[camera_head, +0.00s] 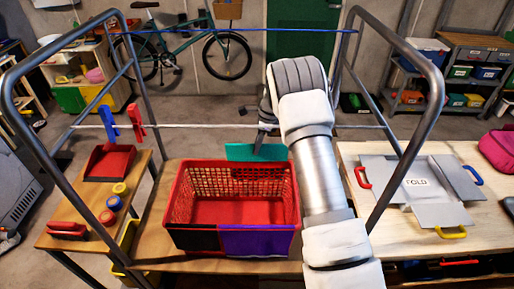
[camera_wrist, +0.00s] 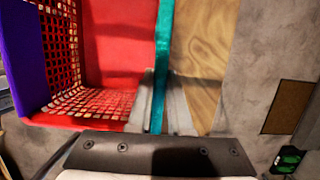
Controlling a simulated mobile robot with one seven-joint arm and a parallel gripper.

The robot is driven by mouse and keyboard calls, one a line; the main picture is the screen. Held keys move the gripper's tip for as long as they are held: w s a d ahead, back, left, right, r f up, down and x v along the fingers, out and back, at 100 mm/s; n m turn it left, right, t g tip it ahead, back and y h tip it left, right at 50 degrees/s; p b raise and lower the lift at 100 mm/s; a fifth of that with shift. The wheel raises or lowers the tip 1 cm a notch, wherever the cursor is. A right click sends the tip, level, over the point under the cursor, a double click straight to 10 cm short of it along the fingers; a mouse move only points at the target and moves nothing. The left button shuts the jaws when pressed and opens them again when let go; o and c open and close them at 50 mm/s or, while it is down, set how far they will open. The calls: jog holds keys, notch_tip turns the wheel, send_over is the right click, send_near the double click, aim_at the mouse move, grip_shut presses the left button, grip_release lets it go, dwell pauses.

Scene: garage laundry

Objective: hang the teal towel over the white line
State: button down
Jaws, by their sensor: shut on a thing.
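The teal towel (camera_head: 243,152) is held by my gripper (camera_head: 262,138) above the far rim of the red basket. My gripper is shut on it. In the wrist view the towel (camera_wrist: 164,50) is a narrow teal strip, pinched between the two grey fingers (camera_wrist: 161,95). The white line (camera_head: 195,126) runs across the metal frame. In the head view it lies just above the towel and passes behind or beside my gripper; I cannot tell the depth gap. The towel is not over the line. The line does not show clearly in the wrist view.
The red basket (camera_head: 178,208) stands on a wooden bench, with black and purple cloth at its front. Blue (camera_head: 108,122) and red (camera_head: 136,121) pegs sit at the line's left. A blue line (camera_head: 250,30) crosses higher up. Metal frame posts (camera_head: 415,135) flank both sides.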

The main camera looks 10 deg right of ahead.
jog(key=shift+r+p, duration=0.3)
jog(key=shift+r, duration=0.45)
jog(key=shift+w+d+b, duration=0.6)
jog(key=shift+w+b, duration=0.9)
jog(key=shift+w, duration=0.9)
jog(key=s+d+r+p, duration=0.2)
jog(key=s+d+r, duration=0.1)
jog(key=r, duration=0.7)
jog(key=s+d+r+p, duration=0.1)
jog(key=s+d+r, duration=0.3)
jog(key=r, duration=0.6)
jog(key=s+d+r+p, duration=0.2)
jog(key=s+d+r, duration=0.1)
jog(key=r, duration=0.8)
jog(key=shift+s+d+p, duration=0.2)
jog(key=shift+s+p, duration=0.1)
jog(key=shift+s, duration=0.05)
